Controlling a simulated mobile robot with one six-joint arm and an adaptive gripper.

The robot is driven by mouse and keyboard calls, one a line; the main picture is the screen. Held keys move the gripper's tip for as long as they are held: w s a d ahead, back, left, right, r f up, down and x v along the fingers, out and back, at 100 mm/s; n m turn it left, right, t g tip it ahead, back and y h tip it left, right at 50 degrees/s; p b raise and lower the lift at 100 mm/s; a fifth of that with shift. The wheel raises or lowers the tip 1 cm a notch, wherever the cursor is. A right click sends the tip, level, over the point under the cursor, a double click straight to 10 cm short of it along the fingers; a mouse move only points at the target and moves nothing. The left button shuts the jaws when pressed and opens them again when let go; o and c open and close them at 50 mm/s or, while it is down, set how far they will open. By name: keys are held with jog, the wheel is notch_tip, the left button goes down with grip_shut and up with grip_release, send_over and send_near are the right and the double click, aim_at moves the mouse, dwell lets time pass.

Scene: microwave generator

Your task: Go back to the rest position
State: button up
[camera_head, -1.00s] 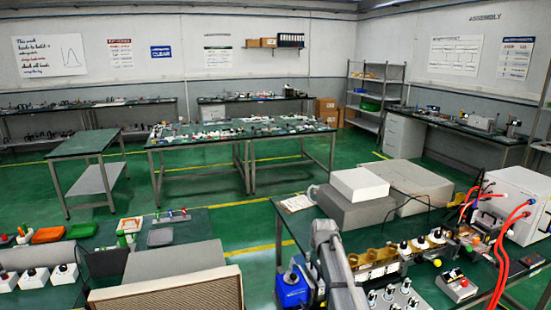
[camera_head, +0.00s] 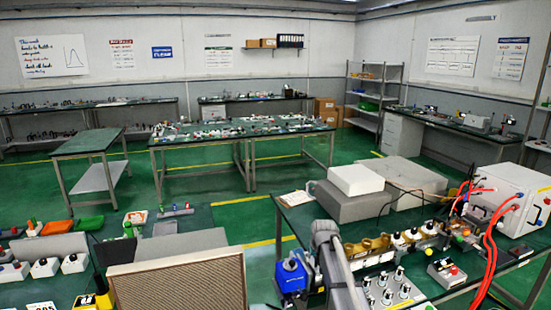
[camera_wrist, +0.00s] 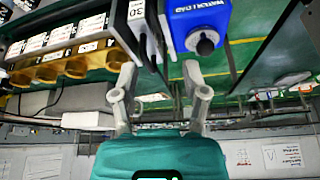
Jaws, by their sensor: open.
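My gripper (camera_wrist: 160,78) shows in the wrist view with its two grey fingers spread apart and nothing between them. Beyond the fingertips are a blue unit (camera_wrist: 198,22) with a black knob and a dark block (camera_wrist: 140,25) marked 30. In the head view my arm stands at the front left of the right-hand bench (camera_head: 440,290), with the blue unit (camera_head: 291,276) just left of it. My gripper is not clear in the head view.
Brass-coloured parts (camera_head: 368,247) and a knobbed plate (camera_head: 390,290) lie close right of my arm. A white box (camera_head: 515,195) with red cables is farther right. Grey boxes (camera_head: 350,203) stand behind. A mesh panel (camera_head: 180,285) is front left. Green floor (camera_head: 225,185) is open between benches.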

jog(key=s+d+f+g+b, duration=0.1)
jog(key=s+f+b, duration=0.2)
jog(key=s, duration=0.7)
jog(key=s+f+g+b, duration=0.2)
jog(key=s+f+b, duration=0.1)
jog(key=s, duration=0.7)
jog(key=s+d+f+m+g+b, duration=0.1)
jog(key=s+f+b, duration=0.2)
jog(key=s, duration=0.7)
notch_tip(320, 180, down, 2)
jog(key=shift+s+d+f+h+b, duration=0.15)
jog(key=shift+d+f+h+b, duration=0.05)
jog(key=shift+d+h+b, duration=0.1)
jog(key=shift+o, duration=0.2)
jog(key=shift+d, duration=0.1)
